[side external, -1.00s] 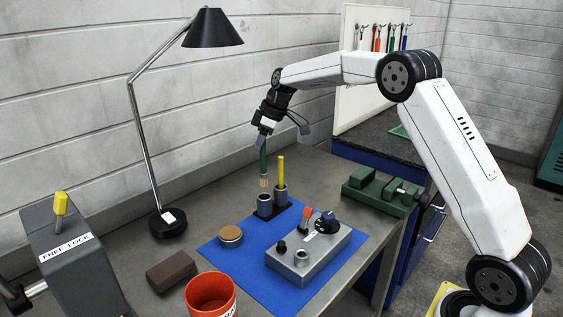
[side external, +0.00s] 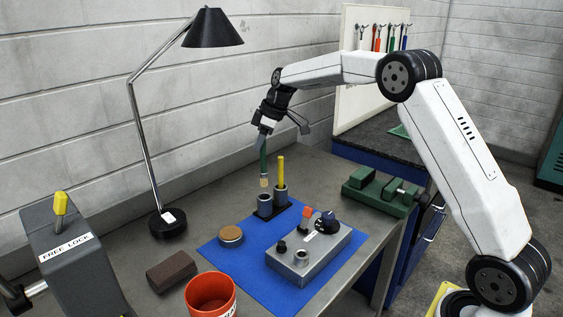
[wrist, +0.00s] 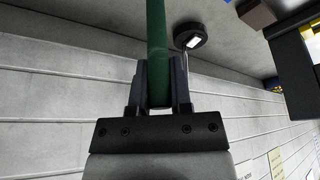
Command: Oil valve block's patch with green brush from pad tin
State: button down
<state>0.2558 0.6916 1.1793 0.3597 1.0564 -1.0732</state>
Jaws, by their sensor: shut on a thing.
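My gripper (side external: 265,138) is shut on the green brush (side external: 263,165), which hangs upright with its pale bristles down. The bristle tip is just above the grey holder cup (side external: 264,205). In the wrist view the green handle (wrist: 156,45) runs between the fingers. The bristles are out of that view. The round pad tin (side external: 231,235) with a brown pad sits on the blue mat (side external: 228,258). The grey valve block (side external: 318,262) lies at the mat's right, with fittings, a red piece and a dark knob. I cannot make out its patch clearly.
A yellow-handled tool (side external: 281,172) stands in the second cup. A black lamp (side external: 167,223), a brown block (side external: 171,271) and an orange bucket (side external: 210,296) are to the left. A green vise (side external: 377,193) is to the right. The mat between tin and block is clear.

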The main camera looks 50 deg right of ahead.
dwell(0.5)
jog(key=s+a, duration=0.1)
jog(key=a, duration=1.3)
jog(key=shift+a+f, duration=0.25)
jog(key=shift+f, duration=0.3)
jog(key=shift+f, duration=3.45)
jog(key=shift+r, duration=0.1)
notch_tip(320, 180, up, 7)
dwell(1.1)
dwell(0.6)
